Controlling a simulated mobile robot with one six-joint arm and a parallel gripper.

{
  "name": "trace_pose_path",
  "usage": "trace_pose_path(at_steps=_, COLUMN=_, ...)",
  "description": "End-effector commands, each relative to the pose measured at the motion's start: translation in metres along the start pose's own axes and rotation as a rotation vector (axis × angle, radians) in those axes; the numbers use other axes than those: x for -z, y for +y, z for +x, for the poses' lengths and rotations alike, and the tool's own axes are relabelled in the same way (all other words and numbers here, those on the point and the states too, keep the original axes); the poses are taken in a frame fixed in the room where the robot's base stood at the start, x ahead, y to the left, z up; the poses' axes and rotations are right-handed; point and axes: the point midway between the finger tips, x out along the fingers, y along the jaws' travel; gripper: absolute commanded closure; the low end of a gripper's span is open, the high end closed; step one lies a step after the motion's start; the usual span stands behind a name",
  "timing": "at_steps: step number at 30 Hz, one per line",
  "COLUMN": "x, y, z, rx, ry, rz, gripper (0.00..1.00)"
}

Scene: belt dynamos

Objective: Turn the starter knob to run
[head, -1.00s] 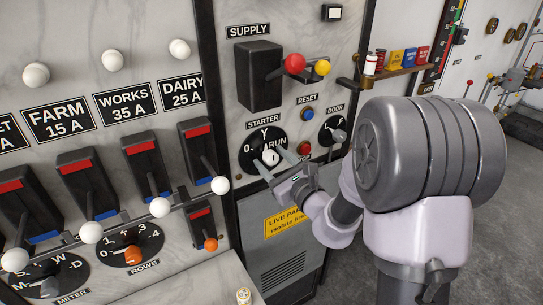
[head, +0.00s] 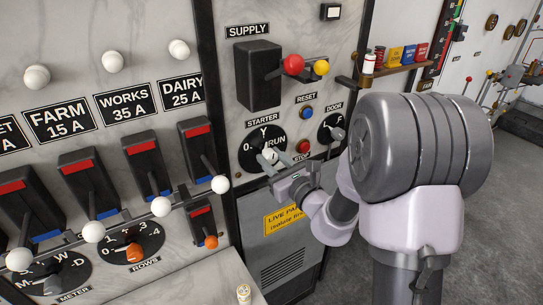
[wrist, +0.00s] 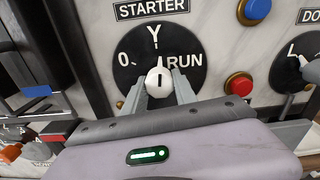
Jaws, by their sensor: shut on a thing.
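The starter knob is a round white ball with a dark mark, in front of a black dial (head: 251,153) lettered 0, Y and RUN. In the wrist view the knob (wrist: 158,82) sits between the two grey fingers of my gripper (wrist: 157,90), which is shut on it from both sides. The dark mark on the ball stands upright, and a pale pointer rises above it toward the Y side, left of RUN. In the head view my gripper (head: 279,163) reaches the knob (head: 269,156) from the lower right. The knob's stem is hidden.
A red stop button (wrist: 239,84) is close right of the dial, with a blue reset button (head: 306,112) above it. The door dial (head: 333,127) is farther right. A supply lever with a red ball (head: 293,65) juts out above.

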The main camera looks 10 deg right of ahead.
Motion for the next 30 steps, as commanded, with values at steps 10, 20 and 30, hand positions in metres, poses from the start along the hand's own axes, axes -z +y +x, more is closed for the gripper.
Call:
trace_pose_path(at_steps=10, x=-0.004, y=0.0003, z=-0.0001, rx=0.0, ry=0.001, rz=0.315, gripper=1.0)
trace_pose_path(at_steps=20, x=-0.0041, y=0.0009, z=-0.0001, rx=0.001, ry=0.001, rz=0.611, gripper=1.0)
trace_pose_path(at_steps=30, x=-0.0031, y=0.0016, z=-0.0001, rx=0.0, ry=0.0, rz=0.825, gripper=1.0)
